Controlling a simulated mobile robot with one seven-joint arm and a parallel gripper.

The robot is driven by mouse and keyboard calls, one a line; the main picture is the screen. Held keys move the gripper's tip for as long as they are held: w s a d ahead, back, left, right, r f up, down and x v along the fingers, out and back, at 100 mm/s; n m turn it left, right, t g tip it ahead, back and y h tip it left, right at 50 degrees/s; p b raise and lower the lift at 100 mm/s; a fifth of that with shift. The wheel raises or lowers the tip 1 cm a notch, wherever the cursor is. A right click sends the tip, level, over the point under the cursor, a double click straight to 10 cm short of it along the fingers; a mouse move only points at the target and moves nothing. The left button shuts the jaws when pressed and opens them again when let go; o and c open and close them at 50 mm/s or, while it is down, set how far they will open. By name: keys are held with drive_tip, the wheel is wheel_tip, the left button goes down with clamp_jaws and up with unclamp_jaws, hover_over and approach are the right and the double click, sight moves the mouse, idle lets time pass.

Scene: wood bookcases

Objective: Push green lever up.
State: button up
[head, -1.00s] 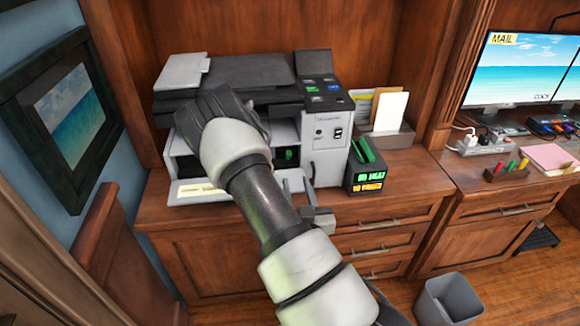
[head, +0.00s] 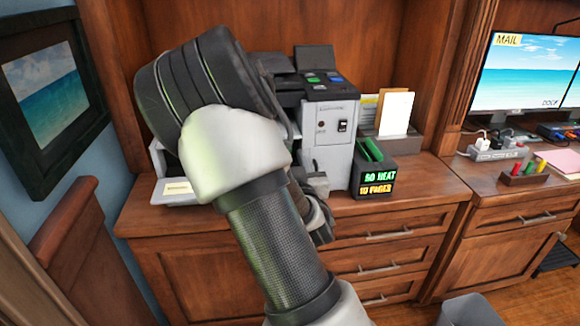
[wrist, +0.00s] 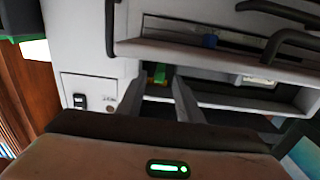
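The green lever (wrist: 159,73) shows in the wrist view inside the printer's dark front opening, next to a small orange part. My gripper (wrist: 160,84) is open, its two dark fingers apart and pointing into the opening. The lever appears between and just beyond the fingertips; I cannot tell whether they touch it. In the head view my arm hides the lever and most of the opening of the printer (head: 328,135). Only a grey part of my gripper shows there, at the printer's lower front.
The printer's lower tray (head: 172,190) sticks out at the left. A black box (head: 372,177) with lit text and green cards stands right of the printer, with a paper holder (head: 398,142) behind it. Drawers (head: 385,232) lie below the counter. A framed picture hangs at left.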

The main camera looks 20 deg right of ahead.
sight(289, 147)
drive_tip(key=shift+w+d+r, duration=0.1)
drive_tip(key=shift+w+d, duration=0.1)
drive_tip(key=shift+w, duration=0.45)
clamp_jaws()
drive_tip(key=shift+r+p, duration=0.5)
drive_tip(key=shift+p, duration=0.35)
drive_tip(key=g+p, duration=0.1)
drive_tip(key=p, duration=0.1)
drive_tip(key=r+g+p, duration=0.1)
drive_tip(key=shift+w+d+r+y+p, duration=0.1)
drive_tip(key=shift+w+d+y+p, duration=0.05)
drive_tip(key=shift+w+y+p, duration=0.2)
drive_tip(key=p, duration=0.1)
drive_tip(key=g+p, duration=0.1)
drive_tip(key=shift+w+d+r+p, duration=0.1)
drive_tip(key=shift+w+r+p, duration=0.05)
drive_tip(key=shift+w+p, duration=0.25)
drive_tip(key=shift+w+f+g+y+p, duration=0.15)
drive_tip(key=shift+f+g+y+p, duration=0.2)
drive_tip(key=shift+g+p, duration=0.35)
